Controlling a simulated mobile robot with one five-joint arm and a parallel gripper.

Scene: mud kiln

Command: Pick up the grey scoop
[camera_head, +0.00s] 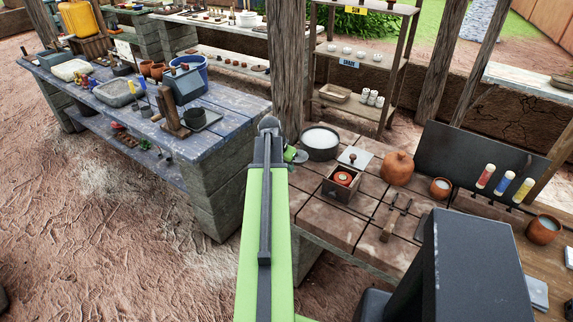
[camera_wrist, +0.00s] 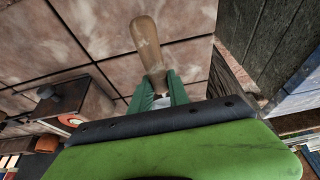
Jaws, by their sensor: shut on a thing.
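My gripper (camera_wrist: 163,92) has green fingers shut on a long, slim piece, which I take to be the grey scoop (camera_wrist: 150,45). In the wrist view its visible part looks tan-brown and points away from the fingers over the tiled top. In the head view a small dark grey end (camera_head: 299,157) shows beside my gripper (camera_head: 290,153), near the left edge of the tiled bench. The rest of it is hidden behind my arm and fingers. I cannot tell whether it is clear of the surface.
The tiled bench (camera_head: 333,222) holds a grey pan of white material (camera_head: 320,140), a wooden box (camera_head: 330,188) with a red-orange round thing, an orange jar (camera_head: 398,168) and a wooden-handled tool (camera_head: 389,226). A crowded blue-grey table (camera_head: 215,150) stands left. A shelf rack (camera_head: 355,85) stands behind.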

